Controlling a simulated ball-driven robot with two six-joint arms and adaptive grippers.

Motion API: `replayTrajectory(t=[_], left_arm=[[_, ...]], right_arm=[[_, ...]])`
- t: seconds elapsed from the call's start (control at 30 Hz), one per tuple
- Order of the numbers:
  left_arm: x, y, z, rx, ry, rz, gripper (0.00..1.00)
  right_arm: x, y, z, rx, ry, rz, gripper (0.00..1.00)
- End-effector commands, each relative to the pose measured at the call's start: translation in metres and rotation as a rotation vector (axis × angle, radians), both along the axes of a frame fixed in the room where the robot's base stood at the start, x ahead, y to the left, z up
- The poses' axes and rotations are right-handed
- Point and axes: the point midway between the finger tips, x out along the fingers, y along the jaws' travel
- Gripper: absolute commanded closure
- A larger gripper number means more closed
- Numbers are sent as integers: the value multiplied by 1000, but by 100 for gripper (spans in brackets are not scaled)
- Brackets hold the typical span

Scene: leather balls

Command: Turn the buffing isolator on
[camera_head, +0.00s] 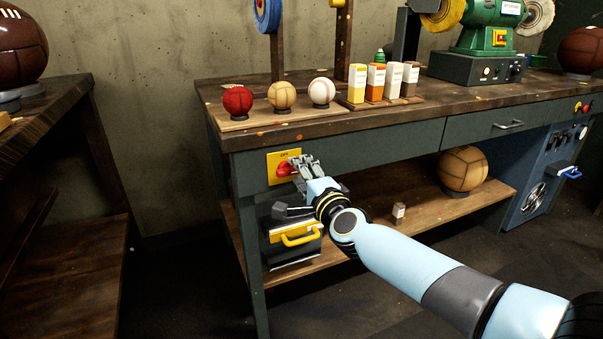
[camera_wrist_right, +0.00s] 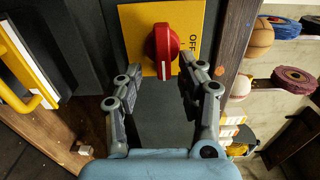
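The buffing isolator is a red rotary knob (camera_head: 285,170) on a yellow plate (camera_head: 271,158) at the left end of the workbench's front. In the right wrist view the knob (camera_wrist_right: 164,45) stands lengthwise up the picture, with a white mark at its lower end. The letters "OFF" are on the right of the yellow plate (camera_wrist_right: 139,20) there. My right gripper (camera_wrist_right: 160,74) is open, its fingers on either side of the knob's lower end, with gaps visible. In the head view the right gripper (camera_head: 302,163) is just right of the knob. My left gripper is out of view.
The workbench (camera_head: 345,128) carries three small balls, several bottles and a green buffing machine (camera_head: 487,35). Below the isolator is a case with a yellow handle (camera_head: 301,235) on the lower shelf. A tan ball (camera_head: 464,169) sits farther right. Another bench stands at left.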

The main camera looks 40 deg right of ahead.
Motion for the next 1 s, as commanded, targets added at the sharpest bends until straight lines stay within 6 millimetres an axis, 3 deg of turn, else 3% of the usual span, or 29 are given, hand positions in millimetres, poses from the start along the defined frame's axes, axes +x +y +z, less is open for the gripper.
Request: replayTrajectory(t=[0.33, 0.47, 0.57, 1.0], left_arm=[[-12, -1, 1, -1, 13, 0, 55], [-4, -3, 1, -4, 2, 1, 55], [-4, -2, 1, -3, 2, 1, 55], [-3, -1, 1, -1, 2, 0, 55]], right_arm=[[1, 0, 2, -1, -4, -1, 63], [-3, 1, 3, -1, -5, -1, 63], [-15, 3, 2, -1, -4, 0, 63], [-102, 25, 1, 0, -2, 0, 63]])
